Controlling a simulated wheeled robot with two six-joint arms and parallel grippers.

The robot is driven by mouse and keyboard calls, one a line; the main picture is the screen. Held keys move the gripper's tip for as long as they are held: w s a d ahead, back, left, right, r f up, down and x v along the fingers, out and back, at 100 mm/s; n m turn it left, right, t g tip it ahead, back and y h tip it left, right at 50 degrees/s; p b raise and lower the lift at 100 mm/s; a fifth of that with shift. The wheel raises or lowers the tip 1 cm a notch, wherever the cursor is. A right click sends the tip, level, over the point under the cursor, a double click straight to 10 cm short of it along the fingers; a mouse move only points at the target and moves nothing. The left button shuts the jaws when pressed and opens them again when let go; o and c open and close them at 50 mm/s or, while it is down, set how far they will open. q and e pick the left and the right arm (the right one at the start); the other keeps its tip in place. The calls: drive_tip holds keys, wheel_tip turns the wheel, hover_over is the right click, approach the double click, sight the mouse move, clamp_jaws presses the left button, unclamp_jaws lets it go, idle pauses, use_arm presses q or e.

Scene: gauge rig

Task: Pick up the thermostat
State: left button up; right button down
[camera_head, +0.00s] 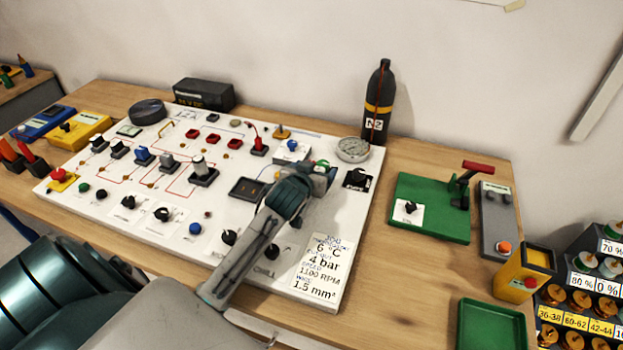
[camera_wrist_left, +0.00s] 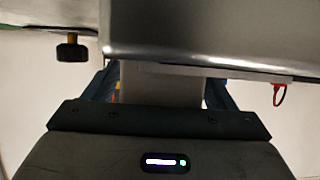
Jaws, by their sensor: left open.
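I cannot tell for sure which thing is the thermostat; no label that I can read names it. A large white panel (camera_head: 205,258) on the bench carries knobs, switches and small modules. My left gripper (camera_head: 322,172) is over the right part of this panel, near a round gauge (camera_head: 352,149) and a black knob (camera_head: 357,178). Its arm hides part of the panel. In the left wrist view the jaws are apart, with a pale block (camera_wrist_left: 160,85) showing between them. A grey metallic body (camera_wrist_left: 215,30) fills the top there. My right gripper is not in view.
A black bottle (camera_head: 378,105) stands behind the panel. A green board (camera_head: 425,222), a grey box (camera_head: 497,228), a yellow box (camera_head: 525,272) and a green tray (camera_head: 490,305) are at right. Blue (camera_head: 40,122) and yellow (camera_head: 88,128) devices are at left. Bare wood (camera_head: 400,300) lies right of the panel.

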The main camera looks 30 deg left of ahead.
use_arm(q)
drive_tip(key=c, duration=1.2)
drive_tip(key=shift+o, duration=0.2)
drive_tip(key=shift+r, duration=0.1)
